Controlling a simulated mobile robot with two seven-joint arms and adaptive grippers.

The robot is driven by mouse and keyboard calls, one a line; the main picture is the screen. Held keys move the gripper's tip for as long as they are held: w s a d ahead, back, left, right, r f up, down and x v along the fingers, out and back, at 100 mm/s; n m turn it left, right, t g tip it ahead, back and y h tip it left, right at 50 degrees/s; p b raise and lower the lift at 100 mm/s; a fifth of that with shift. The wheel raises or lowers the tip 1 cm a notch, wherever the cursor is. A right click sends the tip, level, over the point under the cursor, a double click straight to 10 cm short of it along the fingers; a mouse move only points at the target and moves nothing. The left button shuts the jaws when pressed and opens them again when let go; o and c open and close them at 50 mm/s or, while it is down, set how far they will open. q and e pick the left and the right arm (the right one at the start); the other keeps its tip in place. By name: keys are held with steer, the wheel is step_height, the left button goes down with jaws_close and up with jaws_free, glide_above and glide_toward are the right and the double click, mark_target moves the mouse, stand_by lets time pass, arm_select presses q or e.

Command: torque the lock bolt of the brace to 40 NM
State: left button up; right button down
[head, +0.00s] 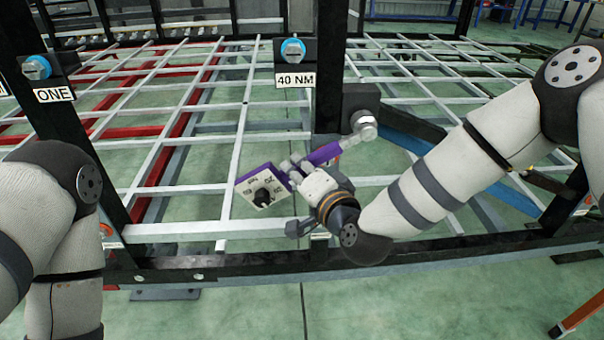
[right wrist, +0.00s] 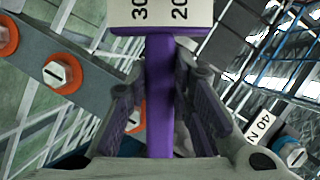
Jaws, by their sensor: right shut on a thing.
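My right gripper (head: 303,174) is shut on the purple handle of a torque wrench (head: 325,153). The right wrist view shows the purple handle (right wrist: 160,95) between both fingers. The wrench's dial plate (head: 263,190), white with a black knob, points down and left. Its grey head, at the upper right end, overlaps a large grey bolt (head: 361,119) on a black block of the frame; I cannot tell whether it is seated. A blue-ringed bolt (head: 293,51) sits above the "40 NM" label (head: 296,80). My left gripper is out of view; only the left arm shows.
A blue bar (head: 420,150) runs right of the grey bolt. A dark frame rail (head: 215,268) crosses the front. Orange-ringed bolts (right wrist: 62,73) show in the right wrist view.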

steer(key=shift+a+r+m, duration=0.3)
steer(key=shift+r+m, duration=0.1)
steer(key=shift+r, duration=0.2)
steer(key=shift+a+r+m+t+y, duration=0.25)
steer(key=shift+r+m, duration=0.1)
steer(key=shift+r, duration=0.2)
steer(key=shift+a+r+m+t+y, duration=0.15)
steer(key=shift+a+r+m+y, duration=0.15)
steer(key=shift+r, duration=0.25)
steer(key=shift+d, duration=0.1)
steer(key=shift+r, duration=0.15)
steer(key=shift+a+r+m+t, duration=0.2)
steer(key=shift+r+m+t, duration=0.1)
steer(key=shift+r+m, duration=0.4)
steer(key=shift+s+f+n, duration=0.15)
steer(key=shift+f+n, duration=0.2)
